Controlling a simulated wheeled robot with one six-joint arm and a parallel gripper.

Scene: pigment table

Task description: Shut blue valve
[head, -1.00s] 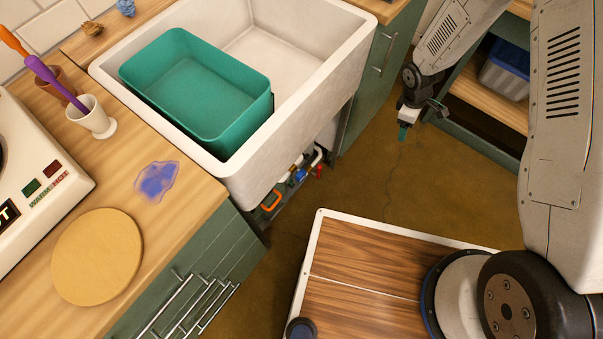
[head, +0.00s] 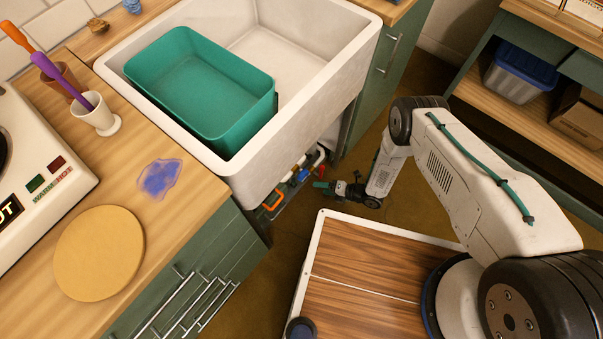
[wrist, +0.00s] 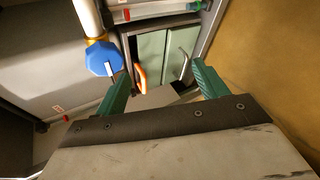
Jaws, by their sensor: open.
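The blue valve (wrist: 103,59) has a faceted blue handle with a pale stripe and sits on a brass-coloured fitting at the end of a white pipe (wrist: 88,17). In the head view the blue valve (head: 301,175) shows small, under the sink among the pipes. My gripper (wrist: 162,84) is open, its two green fingers wide apart with nothing between them. In the wrist view the valve is just beyond and above the left finger, outside the gap. In the head view my gripper (head: 324,186) is low, pointing left at the opening under the sink, right of the valve.
A red handle (head: 321,172) is close by my gripper. An orange item (head: 273,200) lies in the opening below the sink (head: 345,95). The cabinet (head: 372,85) bounds the opening on the right. The brown floor (head: 410,222) is open around my arm.

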